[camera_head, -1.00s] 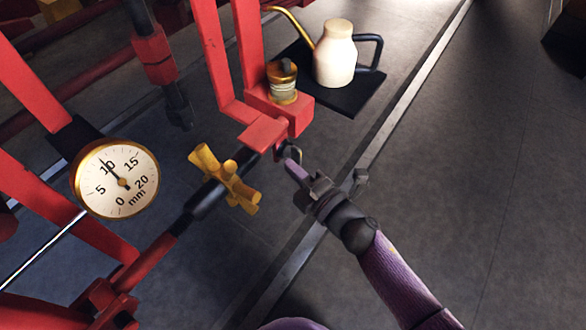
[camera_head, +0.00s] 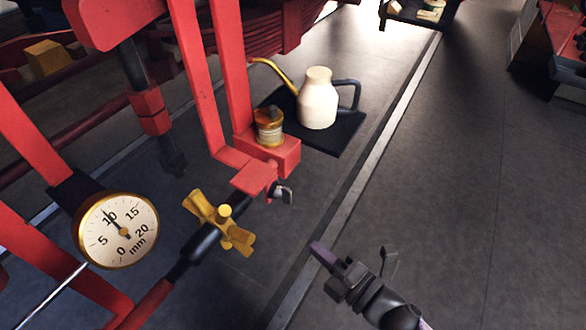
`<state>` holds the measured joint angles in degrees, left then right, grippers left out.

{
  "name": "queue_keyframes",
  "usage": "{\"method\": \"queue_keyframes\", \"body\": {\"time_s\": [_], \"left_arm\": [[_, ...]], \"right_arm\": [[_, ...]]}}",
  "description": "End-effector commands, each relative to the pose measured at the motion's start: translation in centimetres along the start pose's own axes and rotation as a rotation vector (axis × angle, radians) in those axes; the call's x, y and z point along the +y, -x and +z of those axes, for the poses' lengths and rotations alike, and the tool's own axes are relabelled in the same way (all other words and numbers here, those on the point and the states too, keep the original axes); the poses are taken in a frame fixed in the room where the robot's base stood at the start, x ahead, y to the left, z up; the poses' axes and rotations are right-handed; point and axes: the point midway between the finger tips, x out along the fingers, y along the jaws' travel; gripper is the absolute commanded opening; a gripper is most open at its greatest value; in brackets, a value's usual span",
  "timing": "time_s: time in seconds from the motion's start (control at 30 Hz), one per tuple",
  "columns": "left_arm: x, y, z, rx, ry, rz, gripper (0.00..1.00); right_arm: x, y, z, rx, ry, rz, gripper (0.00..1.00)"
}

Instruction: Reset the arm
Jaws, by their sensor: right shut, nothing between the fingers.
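My right gripper (camera_head: 324,257) is at the lower middle, over the dark floor. Its fingers are together with nothing between them, and it is apart from the red frame. My right arm (camera_head: 400,315) comes in from the bottom, mostly out of view. My left gripper is not in view.
A red frame (camera_head: 255,178) holds a yellow handwheel (camera_head: 222,218), a brass-topped cup (camera_head: 269,127) and a small metal fitting (camera_head: 283,193). A round mm gauge (camera_head: 117,231) is at the left. A cream oil can (camera_head: 317,98) stands on a black mat (camera_head: 342,133). The floor (camera_head: 470,190) at right is clear.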

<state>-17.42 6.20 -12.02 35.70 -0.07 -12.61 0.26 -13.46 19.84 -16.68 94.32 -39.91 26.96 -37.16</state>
Motion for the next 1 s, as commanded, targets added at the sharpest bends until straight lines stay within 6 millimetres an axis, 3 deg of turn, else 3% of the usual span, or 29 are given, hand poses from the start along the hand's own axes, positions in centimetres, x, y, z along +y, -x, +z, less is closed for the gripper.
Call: {"method": "queue_keyframes", "body": {"time_s": [0.07,0.17,0.2,0.27,0.3,0.4,0.5,0.6,0.7,1.0], "left_arm": [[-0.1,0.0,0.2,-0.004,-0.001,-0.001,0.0],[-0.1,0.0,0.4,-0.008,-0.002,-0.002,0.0],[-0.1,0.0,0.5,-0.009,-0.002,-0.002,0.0],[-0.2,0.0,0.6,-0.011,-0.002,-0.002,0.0],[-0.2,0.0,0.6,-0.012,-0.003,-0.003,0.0],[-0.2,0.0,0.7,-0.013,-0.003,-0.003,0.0],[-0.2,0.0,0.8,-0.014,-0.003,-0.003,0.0],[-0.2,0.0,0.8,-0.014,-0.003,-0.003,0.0],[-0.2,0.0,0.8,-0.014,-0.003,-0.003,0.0],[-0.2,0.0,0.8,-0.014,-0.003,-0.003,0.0]], "right_arm": [[-2.8,0.8,1.0,-0.08,-0.117,-0.072,0.0],[-10.6,4.2,2.8,-0.317,-0.441,-0.258,0.0],[-14.3,6.6,3.0,-0.442,-0.594,-0.344,0.0],[-19.3,10.7,2.4,-0.636,-0.809,-0.464,0.0],[-22.2,13.6,1.4,-0.767,-0.94,-0.538,0.0],[-27.4,20.9,-2.2,-1.078,-1.206,-0.694,0.0],[-29.9,26.5,-6.1,-1.329,-1.377,-0.801,0.0],[-30.7,29.8,-8.7,-1.485,-1.463,-0.86,0.0],[-30.9,31.0,-9.8,-1.545,-1.494,-0.88,0.0],[-30.9,31.0,-9.8,-1.547,-1.495,-0.88,0.0]]}}
